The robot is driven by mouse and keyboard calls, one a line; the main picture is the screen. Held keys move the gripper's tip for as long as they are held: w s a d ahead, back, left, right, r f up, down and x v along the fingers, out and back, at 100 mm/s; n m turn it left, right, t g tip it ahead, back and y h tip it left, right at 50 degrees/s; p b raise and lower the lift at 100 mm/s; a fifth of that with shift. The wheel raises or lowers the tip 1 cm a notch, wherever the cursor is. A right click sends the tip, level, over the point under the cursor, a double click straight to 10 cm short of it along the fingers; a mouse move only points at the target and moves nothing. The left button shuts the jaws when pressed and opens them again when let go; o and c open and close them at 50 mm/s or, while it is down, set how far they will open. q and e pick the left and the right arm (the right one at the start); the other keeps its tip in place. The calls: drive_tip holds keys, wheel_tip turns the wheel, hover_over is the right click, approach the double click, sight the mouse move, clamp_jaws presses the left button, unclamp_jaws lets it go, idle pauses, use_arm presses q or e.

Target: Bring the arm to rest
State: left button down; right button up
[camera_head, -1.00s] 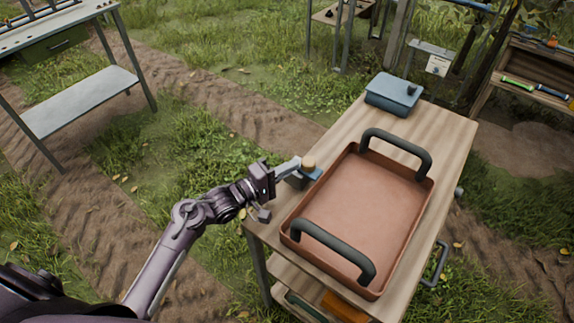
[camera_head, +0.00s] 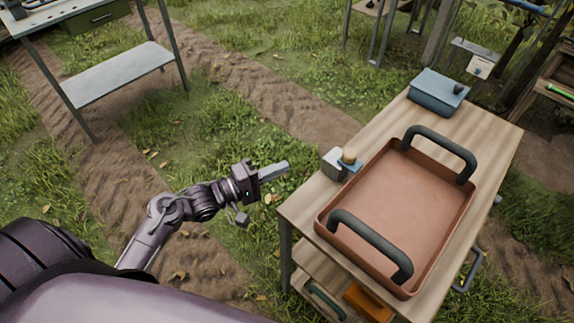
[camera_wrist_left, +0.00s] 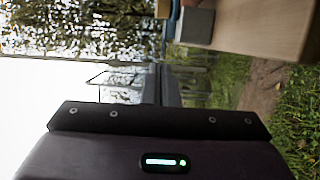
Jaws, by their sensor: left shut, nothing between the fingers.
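My left gripper (camera_head: 274,172) is shut and empty in the head view. It is out over the grass, left of the wooden table (camera_head: 302,207) and apart from it. In the left wrist view the shut fingers (camera_wrist_left: 168,88) point away from the camera, with nothing held. My left arm reaches in from the lower left, bent at the elbow. My right gripper is not in view.
A metal bench (camera_head: 120,72) stands at upper left. Grass and dirt lie between.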

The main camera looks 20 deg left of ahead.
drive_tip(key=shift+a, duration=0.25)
